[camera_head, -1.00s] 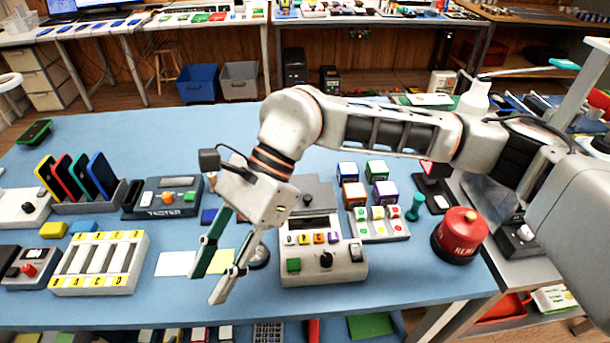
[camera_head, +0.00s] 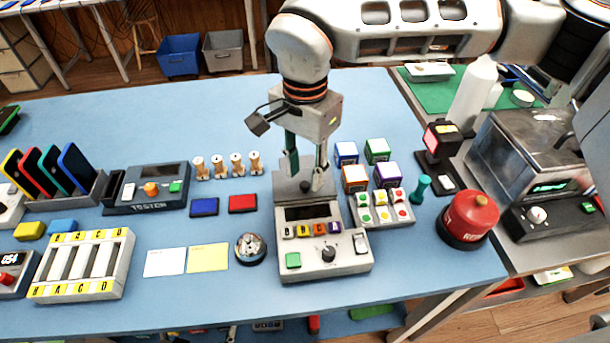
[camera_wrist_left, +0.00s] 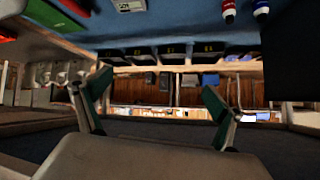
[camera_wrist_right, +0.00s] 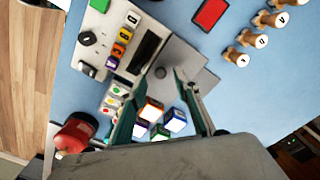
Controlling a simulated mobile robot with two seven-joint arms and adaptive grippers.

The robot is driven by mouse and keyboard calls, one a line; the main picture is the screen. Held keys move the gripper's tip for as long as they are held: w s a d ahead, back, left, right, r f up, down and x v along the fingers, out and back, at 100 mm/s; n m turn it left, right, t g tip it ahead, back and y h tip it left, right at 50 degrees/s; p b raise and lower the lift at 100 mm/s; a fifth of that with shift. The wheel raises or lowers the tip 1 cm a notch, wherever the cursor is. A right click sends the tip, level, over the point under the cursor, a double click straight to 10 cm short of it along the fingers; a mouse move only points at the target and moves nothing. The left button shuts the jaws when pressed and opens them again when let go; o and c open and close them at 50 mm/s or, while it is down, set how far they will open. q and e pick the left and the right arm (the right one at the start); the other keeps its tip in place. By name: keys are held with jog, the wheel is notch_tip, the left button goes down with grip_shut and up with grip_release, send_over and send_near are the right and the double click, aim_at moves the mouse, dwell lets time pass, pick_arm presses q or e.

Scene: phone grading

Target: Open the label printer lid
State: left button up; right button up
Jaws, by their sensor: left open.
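The label printer (camera_head: 324,262) is a light grey box with a dark screen, coloured letter buttons, a green button and a black dial. Its grey lid (camera_head: 290,203) lies flat at the back, closed, with a small dark knob (camera_head: 305,186) on top. The lid (camera_wrist_right: 187,62) and knob (camera_wrist_right: 160,72) also show in the right wrist view. My right gripper (camera_head: 306,172) points down over the lid, open, its fingers on either side of the knob; I cannot tell if they touch it. My left gripper (camera_wrist_left: 158,100) is open and empty, away from the printer, seen only in its wrist view.
Coloured cubes (camera_head: 355,178) and a button panel (camera_head: 382,212) stand close right of the printer. A bell (camera_head: 250,248), red and blue pads and several stamps are to the left. Blue table behind is clear.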

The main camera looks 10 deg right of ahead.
jog(key=shift+f, duration=1.15)
pick_arm(q)
jog(key=shift+w+r, duration=0.25)
jog(key=shift+w, duration=0.3)
pick_arm(e)
grip_shut()
